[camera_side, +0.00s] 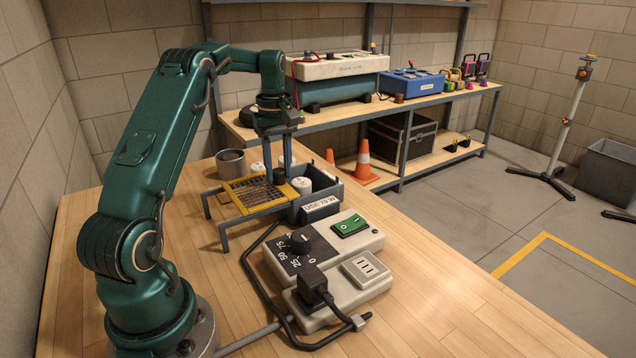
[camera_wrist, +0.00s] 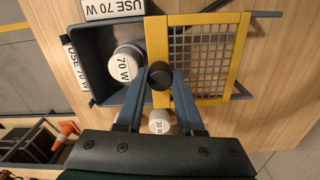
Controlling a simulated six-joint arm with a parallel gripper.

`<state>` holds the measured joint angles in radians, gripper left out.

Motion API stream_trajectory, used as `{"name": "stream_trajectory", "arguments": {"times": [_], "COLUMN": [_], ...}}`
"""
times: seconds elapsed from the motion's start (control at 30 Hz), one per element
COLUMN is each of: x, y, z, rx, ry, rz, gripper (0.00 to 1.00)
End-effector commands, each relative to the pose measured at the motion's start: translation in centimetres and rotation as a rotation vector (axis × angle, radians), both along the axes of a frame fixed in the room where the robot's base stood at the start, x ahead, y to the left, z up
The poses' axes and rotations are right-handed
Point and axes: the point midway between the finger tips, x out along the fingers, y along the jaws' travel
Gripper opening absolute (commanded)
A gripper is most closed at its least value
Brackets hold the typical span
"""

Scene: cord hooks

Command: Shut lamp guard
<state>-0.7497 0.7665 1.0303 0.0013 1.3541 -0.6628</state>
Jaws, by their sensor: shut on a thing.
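The lamp guard is a yellow frame with grey wire mesh (camera_side: 255,193). It lies flat on grey rails, beside a grey lamp box (camera_side: 330,192). In the wrist view the guard (camera_wrist: 205,60) is right of the box (camera_wrist: 88,60). A lamp marked 70 W (camera_wrist: 126,64) stands in the box, largely uncovered by the mesh. My gripper (camera_side: 279,172) points down at the guard's box-side edge. In the wrist view my gripper (camera_wrist: 161,80) is shut on the black knob (camera_wrist: 160,72) at that edge. The fingers hide part of the knob and frame.
A USE 70 W label (camera_side: 320,207) is on the box front. A lamp marked 30 W (camera_wrist: 160,121) is outside the box. A dial unit with a green switch (camera_side: 350,225) and a plugged black cord (camera_side: 312,282) stand in front. A grey cup (camera_side: 231,162) stands behind.

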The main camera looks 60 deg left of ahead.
Motion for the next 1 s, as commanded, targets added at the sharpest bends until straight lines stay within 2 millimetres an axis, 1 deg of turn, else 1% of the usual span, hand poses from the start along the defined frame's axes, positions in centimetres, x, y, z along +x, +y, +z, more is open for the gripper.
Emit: {"name": "stream_trajectory", "arguments": {"times": [0.03,0.2,0.53,0.57,0.6,0.63,1.0], "x": [0.57,1.31,1.43,1.43,1.42,1.42,1.38], "y": [0.19,0.1,0.08,0.08,0.07,0.06,0.01], "z": [0.13,0.12,0.16,0.16,0.15,0.14,0.22], "rx": [0.011,0.012,0.012,0.012,0.012,0.011,0.008], "ry": [-0.007,-0.007,-0.008,-0.008,-0.008,-0.007,-0.004], "rz": [0.0,0.0,0.001,0.001,0.001,0.001,0.001], "gripper": [0.0,0.0,0.0,0.4,0.55,0.67,0.67]}}
